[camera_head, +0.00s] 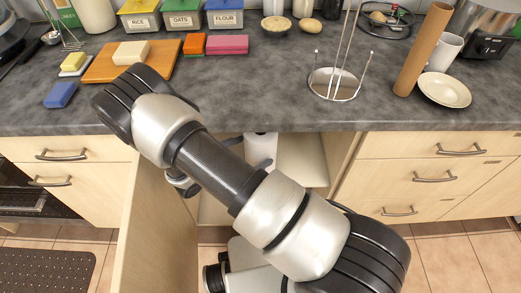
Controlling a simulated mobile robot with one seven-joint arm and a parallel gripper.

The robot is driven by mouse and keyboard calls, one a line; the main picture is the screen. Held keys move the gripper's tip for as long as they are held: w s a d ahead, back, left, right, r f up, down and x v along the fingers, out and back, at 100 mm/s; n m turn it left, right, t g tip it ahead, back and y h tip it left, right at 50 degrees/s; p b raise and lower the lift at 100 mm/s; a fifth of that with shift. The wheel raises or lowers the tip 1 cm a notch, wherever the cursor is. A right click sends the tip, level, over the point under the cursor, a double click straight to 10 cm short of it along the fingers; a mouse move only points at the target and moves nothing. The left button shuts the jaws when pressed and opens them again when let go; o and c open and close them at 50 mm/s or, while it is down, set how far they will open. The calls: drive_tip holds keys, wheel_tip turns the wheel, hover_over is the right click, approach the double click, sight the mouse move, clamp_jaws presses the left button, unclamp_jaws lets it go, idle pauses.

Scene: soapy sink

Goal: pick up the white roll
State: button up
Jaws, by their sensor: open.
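The white roll (261,146) stands upright in the open cabinet under the counter. Only its upper part shows; my arm hides the rest. My gripper (254,151) is mostly hidden behind my arm. Two dark finger parts show beside the arm, close to the roll, one at its left and one at its front. The gripper is open. I cannot tell whether the fingers touch the roll or how far they reach around it.
The cabinet's open door (160,235) stands at the left of my arm. A wire holder (333,96), a brown cardboard tube (423,50) and a plate (444,90) are on the counter (250,85). A cutting board (105,70) lies at left. The counter's middle is clear.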

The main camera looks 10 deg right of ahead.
drive_tip(key=b+x, duration=0.1)
drive_tip(key=x, duration=0.4)
drive_tip(key=shift+d+f, duration=0.2)
drive_tip(key=shift+f, duration=0.1)
drive_tip(key=c, duration=1.1)
